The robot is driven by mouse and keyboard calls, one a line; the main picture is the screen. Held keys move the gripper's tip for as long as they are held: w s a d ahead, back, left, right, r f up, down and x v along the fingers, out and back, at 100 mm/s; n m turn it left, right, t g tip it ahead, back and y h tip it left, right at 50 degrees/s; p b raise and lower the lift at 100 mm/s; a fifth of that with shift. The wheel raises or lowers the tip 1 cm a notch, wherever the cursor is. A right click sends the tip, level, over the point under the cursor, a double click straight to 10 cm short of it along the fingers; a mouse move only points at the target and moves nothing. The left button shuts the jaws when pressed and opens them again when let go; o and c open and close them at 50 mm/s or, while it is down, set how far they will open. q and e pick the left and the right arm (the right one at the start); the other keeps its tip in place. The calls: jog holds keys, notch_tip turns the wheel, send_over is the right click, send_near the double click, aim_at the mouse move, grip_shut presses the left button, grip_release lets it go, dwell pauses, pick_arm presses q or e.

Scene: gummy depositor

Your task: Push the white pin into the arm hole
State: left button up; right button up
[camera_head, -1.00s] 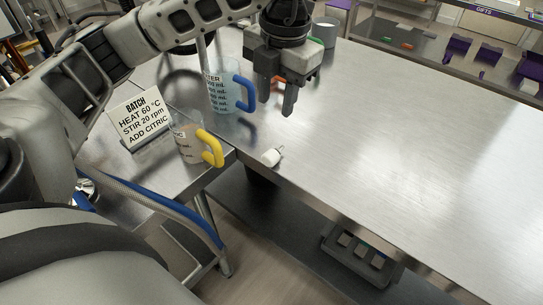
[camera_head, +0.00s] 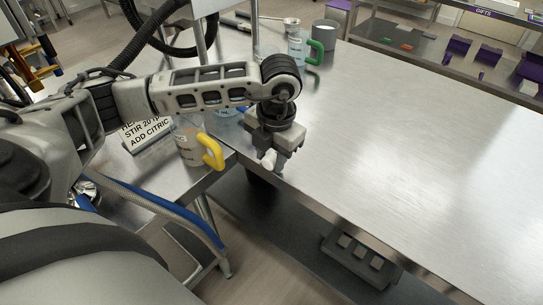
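The white pin (camera_head: 268,161) lies near the front left edge of the large steel table. My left gripper (camera_head: 272,158) points down right at the pin, its fingers beside or around it. The fingers are small and partly hidden, so I cannot tell whether they are open or shut on the pin. The arm hole cannot be made out in this view. My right gripper is not in view.
A yellow-handled beaker (camera_head: 191,150) and a batch sign (camera_head: 150,136) stand left of the gripper. A green-handled beaker (camera_head: 298,46) and a grey cup (camera_head: 324,35) stand at the back. The steel table (camera_head: 400,140) is clear to the right.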

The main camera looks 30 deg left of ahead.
pick_arm(q)
jog(key=shift+f, duration=0.3)
jog(key=c, duration=0.6)
jog(key=shift+r, duration=0.15)
jog(key=shift+r+b, duration=0.35)
jog(key=shift+r, duration=0.3)
jog(key=s+d+r, duration=0.2)
jog(key=d+r, duration=0.1)
jog(key=d, duration=0.1)
jog(key=s+d+r, duration=0.3)
jog(key=r, duration=0.1)
jog(key=s+d+r+b, duration=0.1)
jog(key=s+d+r, duration=0.1)
jog(key=d+r, duration=0.2)
jog(key=shift+s+d+r, duration=0.25)
jog(key=shift+s+d, duration=0.05)
jog(key=shift+s, duration=0.1)
